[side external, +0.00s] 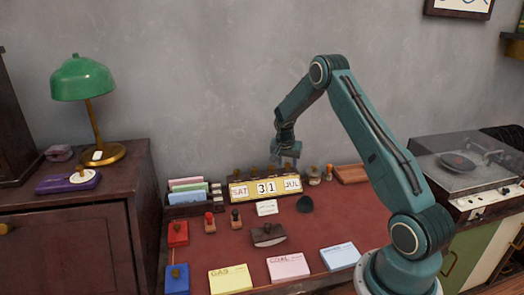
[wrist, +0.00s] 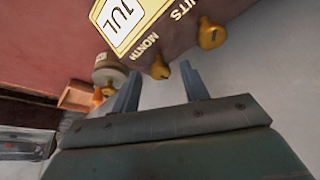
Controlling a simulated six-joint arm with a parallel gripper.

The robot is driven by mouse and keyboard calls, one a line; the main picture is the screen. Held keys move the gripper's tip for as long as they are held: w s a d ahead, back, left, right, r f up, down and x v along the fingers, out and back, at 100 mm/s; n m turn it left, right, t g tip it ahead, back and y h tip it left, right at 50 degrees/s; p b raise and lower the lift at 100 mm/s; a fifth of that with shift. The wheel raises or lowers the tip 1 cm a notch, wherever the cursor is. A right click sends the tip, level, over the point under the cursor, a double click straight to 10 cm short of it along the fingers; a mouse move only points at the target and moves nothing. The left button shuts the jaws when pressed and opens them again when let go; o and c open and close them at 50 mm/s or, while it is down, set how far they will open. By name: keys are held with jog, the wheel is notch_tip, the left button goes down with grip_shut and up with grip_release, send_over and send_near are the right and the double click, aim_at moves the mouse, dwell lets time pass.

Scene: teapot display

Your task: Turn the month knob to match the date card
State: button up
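The desk calendar (side external: 265,188) stands on the red desk top and reads SAT 31 JUL. In the wrist view its JUL window (wrist: 122,14) is at the top, tilted. The brass month knob (wrist: 160,70) sits beside the MONTH label, with another brass knob (wrist: 211,34) by a label ending in "ITS". My gripper (wrist: 161,78) is open, its two fingers apart, with the month knob between the fingertips in the picture; contact cannot be told. In the side view my gripper (side external: 288,153) is above and behind the calendar's right part. The white date card (side external: 267,207) lies before the calendar; its writing is unreadable.
Stamps (side external: 210,223), a dark blotter (side external: 268,235) and coloured paper pads (side external: 288,267) lie on the desk. A card holder (side external: 188,192) stands left of the calendar; small stamps (side external: 314,176) stand right. A grey wall is behind.

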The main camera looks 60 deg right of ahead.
dwell(0.3)
jog(key=v, duration=1.4)
jog(key=shift+w, duration=0.1)
jog(key=s+a+r+n+t+y, duration=0.1)
jog(key=s+a+r+n, duration=0.3)
jog(key=a+r, duration=0.45)
jog(key=s+a+r+n+t+y, duration=0.15)
jog(key=s+a+r+n, duration=0.35)
jog(key=a, duration=0.6)
jog(key=s+a+r+n+t+y, duration=0.1)
jog(key=s+a+n, duration=0.5)
jog(key=s+a, duration=0.7)
jog(key=s+t+y, duration=0.1)
jog(key=s, duration=0.2)
jog(key=shift+s+a+n, duration=0.3)
jog(key=shift+s+a, duration=0.05)
jog(key=shift+s, duration=0.05)
